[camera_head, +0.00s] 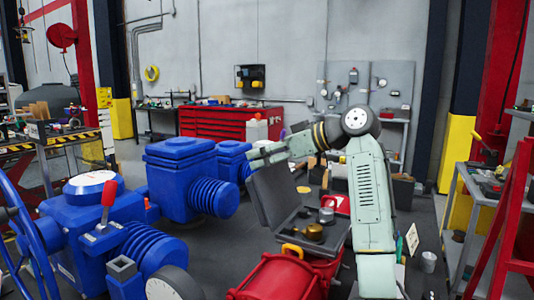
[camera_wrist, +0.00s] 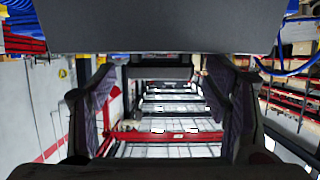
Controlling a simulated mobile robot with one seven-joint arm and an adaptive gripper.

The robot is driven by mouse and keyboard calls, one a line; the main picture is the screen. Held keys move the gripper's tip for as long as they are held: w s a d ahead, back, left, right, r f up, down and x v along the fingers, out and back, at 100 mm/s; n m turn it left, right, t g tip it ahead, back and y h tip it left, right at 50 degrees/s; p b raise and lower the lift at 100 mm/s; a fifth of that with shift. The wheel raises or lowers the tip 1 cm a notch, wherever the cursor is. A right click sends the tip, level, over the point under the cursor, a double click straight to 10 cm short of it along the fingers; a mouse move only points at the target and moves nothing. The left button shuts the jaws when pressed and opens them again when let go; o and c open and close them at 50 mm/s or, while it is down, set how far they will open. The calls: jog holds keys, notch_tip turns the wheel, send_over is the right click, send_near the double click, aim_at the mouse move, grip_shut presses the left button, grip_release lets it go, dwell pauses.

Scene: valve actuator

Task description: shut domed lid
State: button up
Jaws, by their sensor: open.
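My gripper (camera_head: 256,156) is held out to the left on my pale arm, close above the raised lid (camera_head: 272,196) of a dark grey case. I cannot tell whether they touch. In the wrist view the two dark fingers (camera_wrist: 165,112) stand wide apart with nothing between them. The case (camera_head: 309,234) stands open, its lid tilted up steeply at the left, with brass and grey round parts inside. This lid looks flat; I see no clear dome on it. A dark grey slab (camera_wrist: 160,25) fills the top of the wrist view, possibly this lid.
Blue valve bodies (camera_head: 180,175) stand left of the case, one with a red lever (camera_head: 109,200). Red flanged pipework (camera_head: 280,276) lies in front of the case. A metal shelf (camera_head: 480,200) stands at the right. A red tool cabinet (camera_head: 225,121) is at the back.

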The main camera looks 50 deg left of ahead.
jog(key=shift+c, duration=0.4)
grip_shut()
dwell(0.5)
